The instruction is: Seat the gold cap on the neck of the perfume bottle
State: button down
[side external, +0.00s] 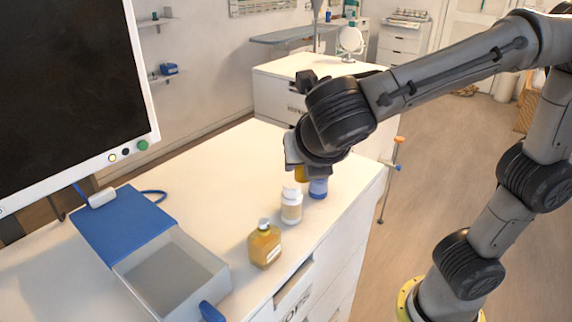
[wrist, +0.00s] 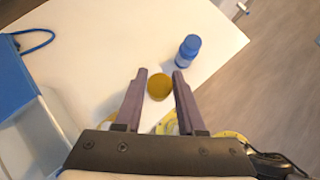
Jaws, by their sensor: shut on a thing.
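The perfume bottle (side external: 264,247) is a squat amber bottle with a pale label and a bare narrow neck. It stands upright near the chest top's front edge. My gripper (side external: 299,170) is above the chest top, up and to the right of the bottle in the side view. It is shut on the gold cap (side external: 300,174), which shows between the two fingers (wrist: 159,80) in the wrist view, where the cap (wrist: 160,88) looks round. The cap is apart from the bottle. My wrist hides part of the fingers in the side view.
A white bottle (side external: 291,208) and a blue bottle (side external: 318,189) stand close below my gripper; the blue one also shows in the wrist view (wrist: 187,52). An open box (side external: 211,262) with a blue lid (side external: 122,226) is at left, near a monitor (side external: 70,85).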

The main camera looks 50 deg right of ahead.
aim_at(263, 221)
jog(key=a+n+y, duration=0.1)
jog(key=a+n, duration=0.1)
jog(key=a, duration=0.1)
jog(key=a+r+n+t+y, duration=0.1)
jog(key=a+n+y, duration=0.1)
jog(key=a, duration=0.1)
jog(key=w+a+r+n+t+y, duration=0.1)
jog(key=a+n, duration=0.1)
jog(key=a, duration=0.1)
jog(key=shift+a+r, duration=0.15)
jog(key=shift+r, duration=0.1)
jog(key=shift+f, duration=2.5)
jog(key=shift+f+n+y, duration=0.3)
jog(key=shift+f, duration=1.45)
jog(key=shift+c, duration=2.2)
grip_release()
jog(key=shift+r, duration=0.1)
